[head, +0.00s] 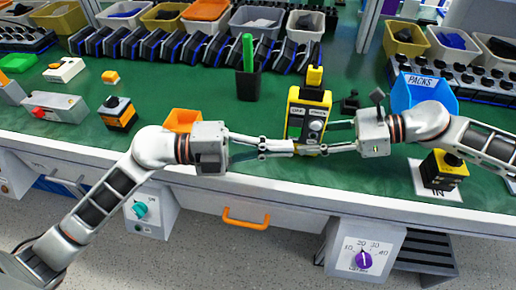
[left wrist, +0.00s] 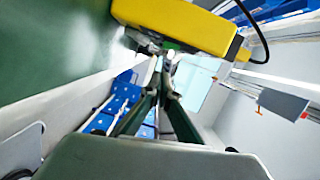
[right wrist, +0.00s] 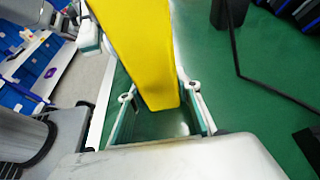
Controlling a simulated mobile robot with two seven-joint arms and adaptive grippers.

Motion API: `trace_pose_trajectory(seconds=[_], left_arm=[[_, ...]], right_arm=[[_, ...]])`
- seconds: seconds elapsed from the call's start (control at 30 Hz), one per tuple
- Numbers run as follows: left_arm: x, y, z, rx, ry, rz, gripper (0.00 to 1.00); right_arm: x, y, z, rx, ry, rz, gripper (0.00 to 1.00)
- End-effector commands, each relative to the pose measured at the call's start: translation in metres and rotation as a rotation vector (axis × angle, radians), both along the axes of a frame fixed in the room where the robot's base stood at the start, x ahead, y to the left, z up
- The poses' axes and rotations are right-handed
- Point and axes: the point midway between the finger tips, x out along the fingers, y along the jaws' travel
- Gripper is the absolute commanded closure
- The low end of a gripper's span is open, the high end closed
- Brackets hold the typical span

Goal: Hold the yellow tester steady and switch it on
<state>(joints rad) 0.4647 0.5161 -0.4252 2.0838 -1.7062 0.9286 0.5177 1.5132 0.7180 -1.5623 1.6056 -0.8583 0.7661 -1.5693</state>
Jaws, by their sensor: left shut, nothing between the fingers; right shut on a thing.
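The yellow tester (head: 309,112) stands upright on the green bench near its front edge, with a dark face, a label and a grey rotary knob (head: 316,127). My right gripper (head: 326,148) is shut on the tester's lower body from the right; the right wrist view shows the yellow body (right wrist: 146,50) between its fingers. My left gripper (head: 292,147) is shut and empty, its tips at the lower front of the tester, below the knob. In the left wrist view its fingertips (left wrist: 162,62) are together beside the yellow case (left wrist: 185,24); I cannot tell whether they touch it.
An orange bin (head: 183,120) sits behind my left gripper. A dark cup with a green marker (head: 248,70) stands behind, left of the tester. A blue PACKS bin (head: 425,90) and a black-yellow block (head: 446,168) are at right. An orange drawer handle (head: 245,219) is below.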

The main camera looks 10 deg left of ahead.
Motion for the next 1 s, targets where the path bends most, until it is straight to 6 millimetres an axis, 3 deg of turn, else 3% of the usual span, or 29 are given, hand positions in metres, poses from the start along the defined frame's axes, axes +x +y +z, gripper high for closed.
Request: trace_pose_trajectory(seconds=[0.1,0.3,1.0], left_arm=[[0.017,0.001,-0.002,0.001,-0.001,0.003,1.00],[0.029,0.002,-0.004,0.002,-0.001,0.003,1.00],[0.037,0.002,-0.006,0.001,-0.085,0.002,1.00]], right_arm=[[0.000,0.000,0.000,0.000,0.000,0.000,0.89],[0.000,0.000,0.000,0.000,0.000,0.000,0.89],[0.000,0.000,0.000,0.000,0.000,0.001,0.89]])
